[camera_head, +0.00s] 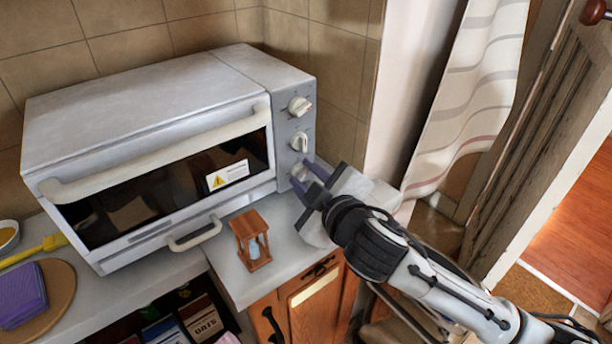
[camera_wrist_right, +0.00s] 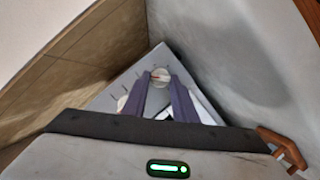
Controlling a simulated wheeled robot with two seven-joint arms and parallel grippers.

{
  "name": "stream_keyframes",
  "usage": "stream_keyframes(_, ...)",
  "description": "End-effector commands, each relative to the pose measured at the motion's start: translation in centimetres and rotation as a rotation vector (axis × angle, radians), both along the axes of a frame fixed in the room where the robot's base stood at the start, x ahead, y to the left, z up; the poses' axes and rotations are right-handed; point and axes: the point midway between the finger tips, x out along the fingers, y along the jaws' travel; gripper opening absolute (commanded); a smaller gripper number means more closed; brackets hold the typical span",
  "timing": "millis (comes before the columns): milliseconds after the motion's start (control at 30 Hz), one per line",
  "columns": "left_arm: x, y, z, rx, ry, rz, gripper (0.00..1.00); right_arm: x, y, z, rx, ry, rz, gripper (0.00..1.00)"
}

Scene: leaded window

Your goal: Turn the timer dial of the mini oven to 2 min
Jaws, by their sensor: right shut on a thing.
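The mini oven (camera_head: 140,100) stands on the counter with its door shut. Its right-hand panel carries a top knob (camera_head: 299,106), a middle knob (camera_head: 299,142) and a lowest knob (camera_head: 299,173). My right gripper (camera_head: 306,174) is shut on the lowest knob, its purple fingers on either side. In the right wrist view the held dial (camera_wrist_right: 160,77) shows pale between the fingertips, with a reddish mark on it. Another knob (camera_wrist_right: 122,102) is to its left. I cannot read the dial's markings. My left gripper is not in view.
A wooden sand timer (camera_head: 251,240) stands on the counter just in front of the oven, left of my right gripper. A round wooden board with a purple sponge (camera_head: 22,296) lies at the left. A striped curtain (camera_head: 465,95) hangs at the right.

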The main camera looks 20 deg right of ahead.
Motion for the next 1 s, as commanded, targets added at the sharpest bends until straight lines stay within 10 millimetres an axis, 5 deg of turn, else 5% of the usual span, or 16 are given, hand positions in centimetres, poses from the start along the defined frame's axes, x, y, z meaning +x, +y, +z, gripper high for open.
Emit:
stream_keyframes(233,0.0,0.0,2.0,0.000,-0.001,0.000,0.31,0.0,-0.1,0.4,0.103,0.040,0.001,0.03)
stream_keyframes(500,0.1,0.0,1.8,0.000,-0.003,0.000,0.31,0.0,-0.1,0.1,0.113,0.040,0.001,0.03)
stream_keyframes(533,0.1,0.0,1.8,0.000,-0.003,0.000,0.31,0.0,-0.1,0.1,0.113,0.040,0.001,0.30)
stream_keyframes(600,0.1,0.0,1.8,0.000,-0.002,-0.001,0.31,0.0,-0.1,0.1,0.113,0.040,0.001,0.42)
stream_keyframes(1000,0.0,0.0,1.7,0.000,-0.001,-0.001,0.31,-0.6,-0.1,0.2,0.112,0.042,0.001,0.44)
